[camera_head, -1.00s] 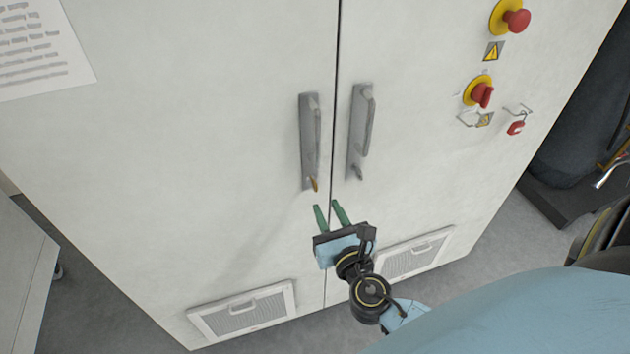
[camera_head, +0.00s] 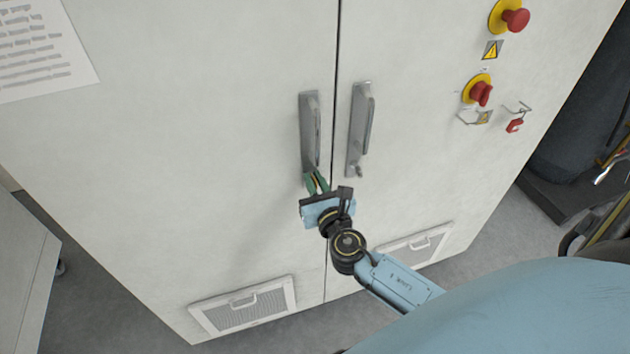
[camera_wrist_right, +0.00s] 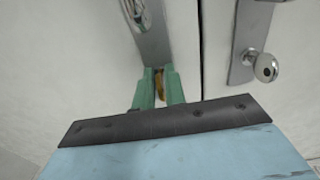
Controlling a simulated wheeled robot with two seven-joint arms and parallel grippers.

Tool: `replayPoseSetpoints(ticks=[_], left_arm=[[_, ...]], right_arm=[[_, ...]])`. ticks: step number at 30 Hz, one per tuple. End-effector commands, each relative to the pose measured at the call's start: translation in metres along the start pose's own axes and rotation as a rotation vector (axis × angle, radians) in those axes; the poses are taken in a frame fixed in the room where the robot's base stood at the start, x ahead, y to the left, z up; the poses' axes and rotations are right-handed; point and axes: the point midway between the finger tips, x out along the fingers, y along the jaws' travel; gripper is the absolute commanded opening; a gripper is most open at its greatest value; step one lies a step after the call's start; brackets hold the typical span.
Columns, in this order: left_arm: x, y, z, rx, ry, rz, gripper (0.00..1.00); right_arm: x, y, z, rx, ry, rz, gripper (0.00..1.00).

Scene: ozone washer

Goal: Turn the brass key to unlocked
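The brass key (camera_wrist_right: 159,84) sits at the lower end of the left door handle plate (camera_head: 310,130). In the wrist view it shows as a small golden piece between the two green fingers of my right gripper (camera_wrist_right: 160,88). In the head view the right gripper (camera_head: 316,182) is at the bottom of the left handle and its fingers largely hide the key. The fingers stand on either side of the key with a narrow gap; I cannot tell whether they touch it. My left gripper is not in view.
The right door handle (camera_head: 360,130) has a lock knob (camera_wrist_right: 266,67) close to the right of my gripper. Vent grilles (camera_head: 242,307) are low on the doors. Red and yellow switches (camera_head: 480,92) and a red padlock (camera_head: 515,125) are at the upper right.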

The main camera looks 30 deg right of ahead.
Motion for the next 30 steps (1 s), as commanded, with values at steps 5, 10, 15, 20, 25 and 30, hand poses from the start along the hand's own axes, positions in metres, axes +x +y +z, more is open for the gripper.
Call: replayPoseSetpoints(ticks=[5,10,15,20,25,30], left_arm=[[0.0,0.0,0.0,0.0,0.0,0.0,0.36],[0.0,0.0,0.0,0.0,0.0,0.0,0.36],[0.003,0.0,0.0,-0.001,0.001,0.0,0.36],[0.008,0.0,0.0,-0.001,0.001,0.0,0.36],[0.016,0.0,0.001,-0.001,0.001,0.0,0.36],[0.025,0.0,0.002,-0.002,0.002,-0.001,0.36]], right_arm=[[0.0,0.0,0.0,0.0,0.0,0.0,0.0],[0.0,0.0,0.0,0.002,0.0,0.0,0.0],[0.0,0.0,0.0,0.032,-0.001,0.0,0.0],[0.0,-0.001,-0.001,0.108,-0.001,0.0,0.0],[0.0,-0.001,-0.002,0.237,-0.002,0.001,0.0],[0.0,-0.002,-0.002,0.397,-0.002,0.0,0.0]])
